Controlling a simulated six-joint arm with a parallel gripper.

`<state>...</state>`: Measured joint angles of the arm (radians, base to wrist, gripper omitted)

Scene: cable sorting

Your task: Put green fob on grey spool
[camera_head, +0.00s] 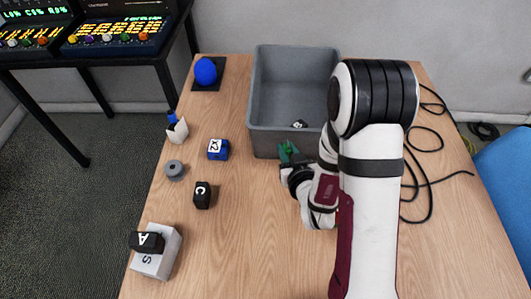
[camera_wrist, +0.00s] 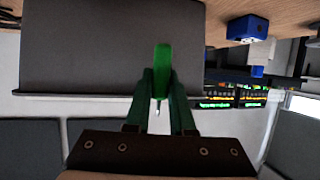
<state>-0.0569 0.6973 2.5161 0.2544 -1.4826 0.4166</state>
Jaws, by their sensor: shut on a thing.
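My gripper (camera_head: 289,160) is beside the near wall of the grey bin, at the right-middle of the table in the head view. In the wrist view my gripper (camera_wrist: 162,82) is shut on the green fob (camera_wrist: 162,57), whose bright green end sticks out past the fingertips. The fob is small and partly hidden by the fingers in the head view (camera_head: 288,148). The grey spool (camera_head: 174,170) lies on the table to the left, apart from my gripper, with nothing on it. I do not make out the spool in the wrist view.
A blue X2 block (camera_head: 218,149) is between gripper and spool. A black C block (camera_head: 202,195) and a white holder (camera_head: 177,131) stand near the spool. Black cable lies at right.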

